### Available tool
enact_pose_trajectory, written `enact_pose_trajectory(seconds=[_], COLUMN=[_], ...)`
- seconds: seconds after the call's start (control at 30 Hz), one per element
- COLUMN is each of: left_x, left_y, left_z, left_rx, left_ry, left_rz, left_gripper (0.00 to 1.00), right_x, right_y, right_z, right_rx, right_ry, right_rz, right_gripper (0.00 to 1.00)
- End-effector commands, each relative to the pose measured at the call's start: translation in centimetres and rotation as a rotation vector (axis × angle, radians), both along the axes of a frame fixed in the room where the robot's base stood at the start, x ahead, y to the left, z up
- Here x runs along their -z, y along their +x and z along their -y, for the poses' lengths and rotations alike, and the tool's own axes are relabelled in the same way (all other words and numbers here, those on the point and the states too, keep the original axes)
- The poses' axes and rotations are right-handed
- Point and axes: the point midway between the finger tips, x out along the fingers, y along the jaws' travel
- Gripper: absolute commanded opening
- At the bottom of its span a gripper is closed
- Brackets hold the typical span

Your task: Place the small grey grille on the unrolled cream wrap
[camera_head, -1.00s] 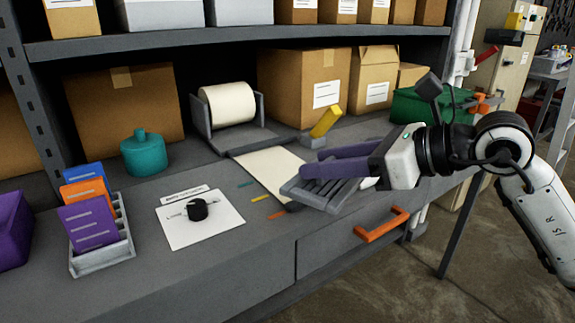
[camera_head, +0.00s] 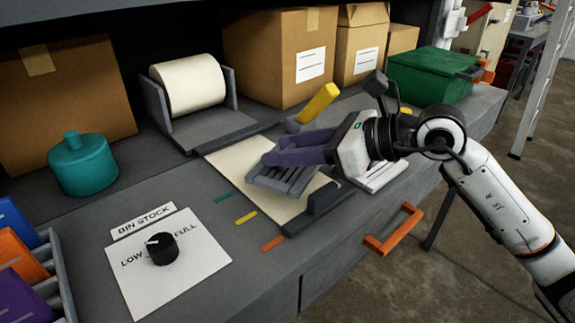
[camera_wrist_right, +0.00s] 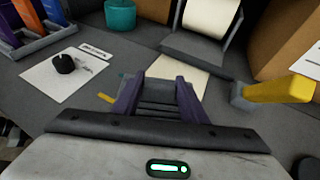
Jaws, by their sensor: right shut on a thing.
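The small grey grille (camera_head: 283,183), a slatted piece, is held between the purple fingers of my right gripper (camera_head: 268,160), which comes in from the right. In the right wrist view the grille (camera_wrist_right: 158,113) sits between the two fingers (camera_wrist_right: 157,100). The unrolled cream wrap (camera_head: 232,158) lies flat on the bench, running forward from its roll (camera_head: 188,85). The grille is over the wrap's middle; I cannot tell whether it touches. The gripper hides part of the wrap. My left gripper is not in view.
A dark grey bar (camera_head: 312,208) lies across the wrap's front end. A white slatted piece (camera_head: 383,176) lies right of it. A yellow-handled tool (camera_head: 318,103) stands behind the gripper. A dial card (camera_head: 185,275) and teal bottle (camera_head: 82,165) are left. A green box (camera_head: 432,75) is back right.

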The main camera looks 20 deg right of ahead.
Motion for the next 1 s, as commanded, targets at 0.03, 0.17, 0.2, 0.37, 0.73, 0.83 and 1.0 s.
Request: enact_pose_trajectory(seconds=[0.03,0.17,0.2,0.37,0.73,0.83,1.0], left_x=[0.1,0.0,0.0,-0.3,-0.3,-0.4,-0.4], left_y=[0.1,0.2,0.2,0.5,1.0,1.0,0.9], left_z=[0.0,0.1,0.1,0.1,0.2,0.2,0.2], left_rx=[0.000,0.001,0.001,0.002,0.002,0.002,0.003], left_ry=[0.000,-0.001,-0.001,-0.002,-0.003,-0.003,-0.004], left_rz=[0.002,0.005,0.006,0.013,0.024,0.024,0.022], left_gripper=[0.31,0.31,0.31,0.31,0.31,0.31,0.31], right_x=[1.0,2.8,3.1,3.3,3.6,3.6,3.6], right_y=[-0.1,0.0,0.0,0.0,0.0,0.0,0.0], right_z=[0.0,0.0,0.0,0.0,0.0,0.0,0.0], right_rx=[0.000,0.001,0.001,0.001,0.000,0.000,0.000], right_ry=[0.003,0.002,0.002,0.001,0.000,0.000,0.000], right_rz=[-0.005,-0.003,-0.003,0.002,-0.001,-0.001,-0.001], right_gripper=[0.13,0.13,0.13,0.13,0.57,0.58,0.58])
